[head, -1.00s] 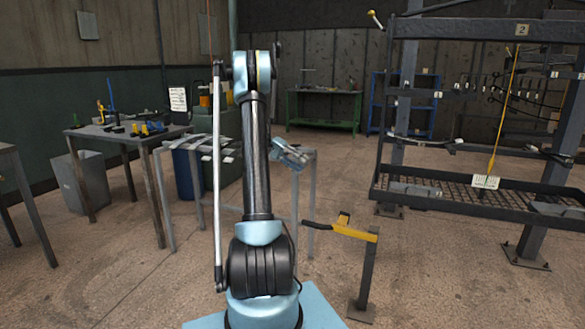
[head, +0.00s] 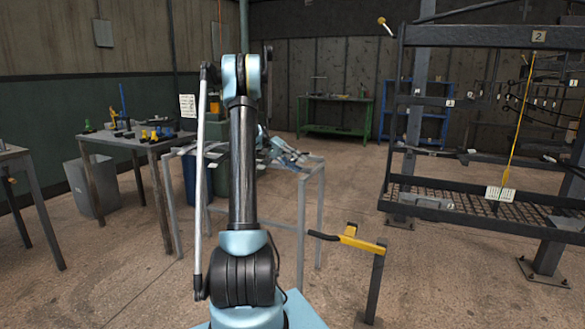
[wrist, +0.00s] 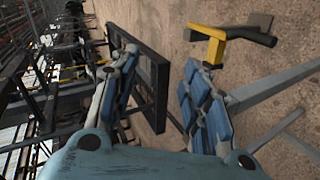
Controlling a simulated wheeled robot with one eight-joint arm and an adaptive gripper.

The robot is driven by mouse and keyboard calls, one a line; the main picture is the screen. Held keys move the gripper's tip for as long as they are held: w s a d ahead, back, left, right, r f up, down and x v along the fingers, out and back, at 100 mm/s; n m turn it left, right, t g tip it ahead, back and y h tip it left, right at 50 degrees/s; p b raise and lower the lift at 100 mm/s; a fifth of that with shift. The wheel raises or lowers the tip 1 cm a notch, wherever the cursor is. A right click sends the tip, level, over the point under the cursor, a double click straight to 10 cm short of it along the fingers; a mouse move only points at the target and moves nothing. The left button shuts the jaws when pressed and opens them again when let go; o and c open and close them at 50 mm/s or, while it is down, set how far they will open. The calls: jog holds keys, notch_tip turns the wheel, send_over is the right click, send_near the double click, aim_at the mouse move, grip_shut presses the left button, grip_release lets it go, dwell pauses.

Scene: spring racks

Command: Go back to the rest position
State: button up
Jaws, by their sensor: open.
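My gripper (wrist: 158,92) is open in the wrist view, its two blue-padded fingers apart with nothing between them. In the head view my gripper (head: 285,153) shows small behind my upright arm, near the top of a grey-legged table, and is partly hidden by the arm. In the wrist view the floor and part of a dark rack show beyond the fingers.
A yellow bracket with a black handle (head: 352,239) stands on a post at the front right; it also shows in the wrist view (wrist: 215,45). A spring rack (head: 455,190) fills the right. A grey-legged table (head: 305,205) stands behind my arm. Workbenches stand at left.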

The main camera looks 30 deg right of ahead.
dwell(0.7)
jog(key=s+a+r+n+t+y, duration=0.15)
jog(key=s+a+n+t, duration=0.25)
jog(key=s+a, duration=0.5)
jog(key=s+a+r+n+t, duration=0.3)
jog(key=s+a, duration=0.1)
jog(key=a, duration=0.8)
jog(key=s+a+f+n+t+y, duration=0.2)
jog(key=s+a+f+n+y, duration=0.1)
jog(key=s+a+f, duration=0.4)
jog(key=s+a+f+n+t+y, duration=0.3)
jog(key=s+a+f, duration=0.5)
jog(key=s+a, duration=0.4)
jog(key=a, duration=0.3)
jog(key=shift+s+f, duration=0.1)
jog(key=shift+c, duration=1.1)
